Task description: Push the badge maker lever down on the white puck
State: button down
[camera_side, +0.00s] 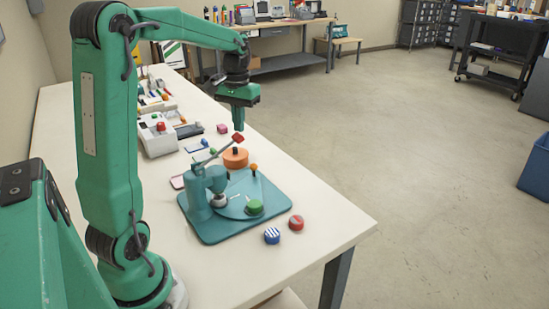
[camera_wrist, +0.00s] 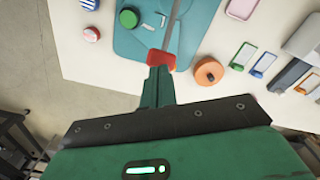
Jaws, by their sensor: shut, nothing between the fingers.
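The badge maker, with its teal base plate (camera_side: 215,234), stands on the white table in the side view; its base also shows in the wrist view (camera_wrist: 135,42). Its lever (camera_side: 221,151) slopes up to a red knob (camera_side: 238,138), so it is raised. The white puck (camera_side: 218,200) sits under the press head, partly covered by it; I cannot make it out in the wrist view. My gripper (camera_side: 239,128) is shut and empty, pointing down right above the red knob. In the wrist view its fingers (camera_wrist: 158,70) meet the knob (camera_wrist: 160,58); contact is hard to tell.
A green puck (camera_side: 254,207) sits on the badge maker's round plate. An orange cylinder (camera_side: 235,158) stands just behind the base. A blue striped puck (camera_side: 272,236) and a red puck (camera_side: 296,222) lie near the front edge. Trays and small parts fill the table's far end.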

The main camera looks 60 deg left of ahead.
notch_tip(320, 180, down, 9)
jog(key=shift+r, duration=0.15)
dwell(2.0)
jog(key=shift+r, duration=5.6)
jog(key=s+d+m+t, duration=0.2)
jog(key=s+d, duration=0.4)
jog(key=d, duration=0.4)
jog(key=s+d+m+t, duration=0.3)
jog(key=s+d, duration=0.4)
jog(key=d, duration=0.4)
jog(key=shift+s+f+m+t, duration=0.15)
jog(key=shift+f+m+t, duration=0.15)
jog(key=shift+f+m, duration=0.2)
